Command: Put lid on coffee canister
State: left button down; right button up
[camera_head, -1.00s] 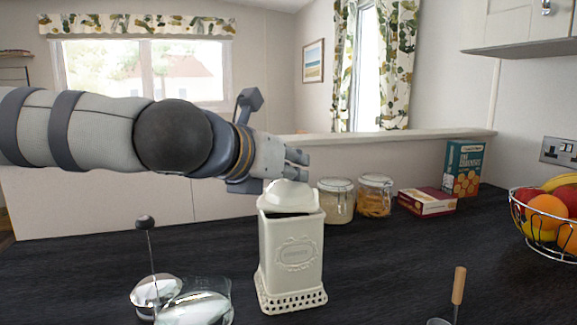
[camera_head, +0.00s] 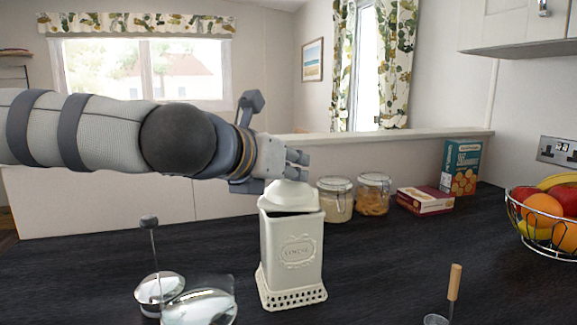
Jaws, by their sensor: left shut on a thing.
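The cream coffee canister (camera_head: 291,258) stands upright on the dark worktop, with a label plate on its front and a pierced base. Its cream lid (camera_head: 289,196) is at the canister's mouth. A dark gap shows under the lid's front edge, so it looks tilted or not flush. My left gripper (camera_head: 297,168) comes in from the left and is shut on the top of the lid. Its fingers hide the lid's knob. My right gripper is not in view.
Two glass jars (camera_head: 336,201) (camera_head: 373,195) stand behind and right of the canister. A red box (camera_head: 425,201) and teal box (camera_head: 460,167) are farther right. A wire fruit basket (camera_head: 545,222) is at right. A glass press (camera_head: 160,290) and wooden-handled item (camera_head: 454,291) are in front.

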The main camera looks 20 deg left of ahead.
pick_arm(q)
jog(key=shift+f, duration=0.55)
jog(key=c, duration=1.7)
grip_release()
jog(key=shift+v, duration=5.5)
